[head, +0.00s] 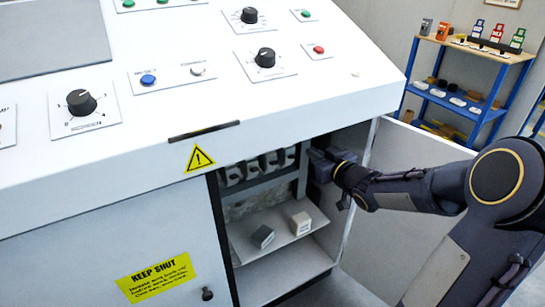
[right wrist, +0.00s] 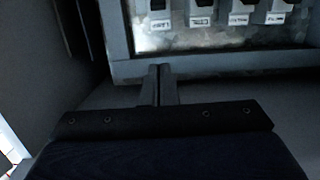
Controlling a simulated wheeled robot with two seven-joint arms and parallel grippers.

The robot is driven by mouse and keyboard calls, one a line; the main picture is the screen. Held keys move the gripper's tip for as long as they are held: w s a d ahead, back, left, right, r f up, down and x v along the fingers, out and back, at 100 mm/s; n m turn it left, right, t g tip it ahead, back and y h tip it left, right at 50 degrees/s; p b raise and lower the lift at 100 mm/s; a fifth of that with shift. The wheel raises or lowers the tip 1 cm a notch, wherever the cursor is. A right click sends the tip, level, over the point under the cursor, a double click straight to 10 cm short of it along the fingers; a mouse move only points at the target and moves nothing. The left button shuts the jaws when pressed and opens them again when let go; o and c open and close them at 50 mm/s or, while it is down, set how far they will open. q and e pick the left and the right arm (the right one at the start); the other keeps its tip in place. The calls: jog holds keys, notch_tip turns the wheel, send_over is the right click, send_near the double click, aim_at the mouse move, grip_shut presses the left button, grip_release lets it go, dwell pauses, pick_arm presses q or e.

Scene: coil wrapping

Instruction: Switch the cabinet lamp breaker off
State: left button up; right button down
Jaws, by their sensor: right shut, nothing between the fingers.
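Several breakers (head: 253,168) sit in a row inside the open cabinet, under the sloped console. They also show along the top of the right wrist view (right wrist: 200,14), with dark levers and small white labels too blurred to read. I cannot tell which one is the lamp breaker. My right gripper (head: 316,160) reaches into the cabinet opening at the right end of the row. In the right wrist view its fingers (right wrist: 160,72) are together and empty, below the breaker panel's lower edge and apart from the breakers. My left gripper is out of view.
The cabinet door (head: 400,170) stands open to the right, behind my right arm. A shelf (head: 290,232) below the breakers holds two small blocks (head: 263,237). The closed left door (head: 165,245) bears a yellow label. A blue rack (head: 470,85) stands behind.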

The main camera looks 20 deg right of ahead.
aim_at(290, 149)
jog(key=shift+w+a, duration=0.1)
jog(key=shift+a, duration=0.05)
jog(key=shift+w, duration=0.1)
jog(key=w+b, duration=0.1)
jog(key=w, duration=0.2)
jog(key=w+f+b, duration=0.1)
jog(key=w, duration=0.2)
jog(key=w+f+b, duration=0.1)
jog(key=w, duration=0.2)
jog(key=shift+w+a+f, duration=0.2)
jog(key=shift+w+a, duration=0.1)
jog(key=shift+a, duration=0.05)
jog(key=s+f, duration=0.1)
jog(key=s+f+b, duration=0.1)
jog(key=shift+d+f, duration=0.1)
jog(key=shift+f, duration=0.2)
